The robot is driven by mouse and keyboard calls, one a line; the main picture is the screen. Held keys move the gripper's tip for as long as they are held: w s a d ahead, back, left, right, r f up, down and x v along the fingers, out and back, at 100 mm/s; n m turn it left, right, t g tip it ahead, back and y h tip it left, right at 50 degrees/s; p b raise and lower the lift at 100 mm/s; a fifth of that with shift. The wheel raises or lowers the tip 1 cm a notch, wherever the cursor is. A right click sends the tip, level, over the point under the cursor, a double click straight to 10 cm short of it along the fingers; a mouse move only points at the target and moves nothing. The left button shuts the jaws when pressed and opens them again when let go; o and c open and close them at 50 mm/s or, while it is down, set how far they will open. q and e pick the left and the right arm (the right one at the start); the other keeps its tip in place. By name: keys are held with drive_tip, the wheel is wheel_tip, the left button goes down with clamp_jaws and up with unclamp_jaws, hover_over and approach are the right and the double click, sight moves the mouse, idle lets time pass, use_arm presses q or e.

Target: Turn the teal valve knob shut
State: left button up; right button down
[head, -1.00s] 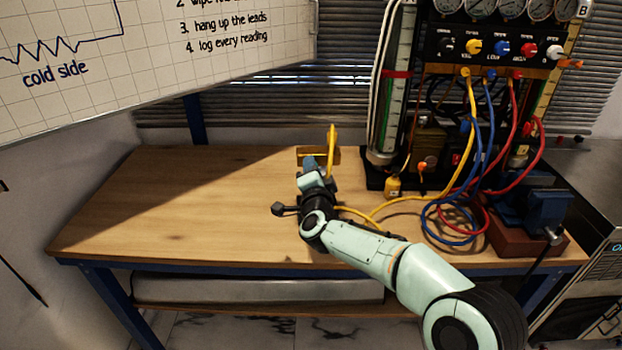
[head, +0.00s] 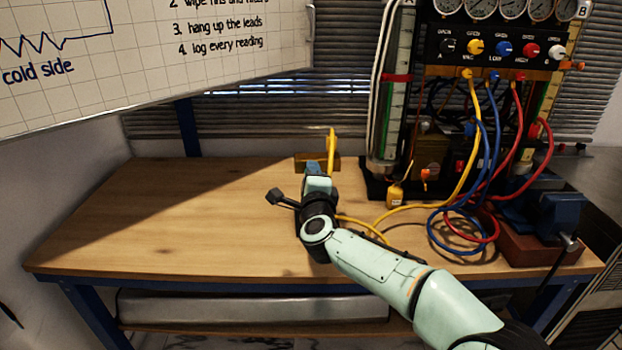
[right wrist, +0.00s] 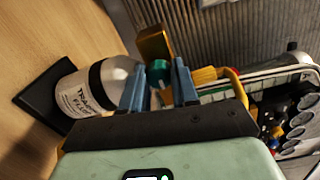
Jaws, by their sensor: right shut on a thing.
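The teal valve knob (right wrist: 158,70) shows in the right wrist view between the two blue fingers of my right gripper (right wrist: 160,80). The fingers are shut on it, one at each side. Behind it is a brass-coloured block (right wrist: 154,43), which also shows in the head view (head: 301,162) at the back of the bench. In the head view my right gripper (head: 313,170) is in front of this block, and the knob is hidden behind it. I cannot tell how far the knob is turned. My left gripper is not in view.
A white bottle of trace fluid (right wrist: 88,88) is left of the fingers in the wrist view. A yellow hose (head: 332,145) rises beside the block. Right are the gauge rig (head: 502,47), coiled hoses (head: 450,235) and a blue vise (head: 552,212). The bench's left side (head: 170,215) is clear.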

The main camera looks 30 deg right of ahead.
idle(0.4)
drive_tip(key=c, duration=0.8)
unclamp_jaws()
drive_tip(key=shift+c, duration=0.2)
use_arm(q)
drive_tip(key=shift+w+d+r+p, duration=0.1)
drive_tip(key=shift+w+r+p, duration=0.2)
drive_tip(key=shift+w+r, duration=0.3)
use_arm(e)
drive_tip(key=v, duration=1.3)
drive_tip(key=shift+a, duration=0.2)
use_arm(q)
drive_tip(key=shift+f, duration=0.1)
use_arm(e)
drive_tip(key=shift+s, duration=0.15)
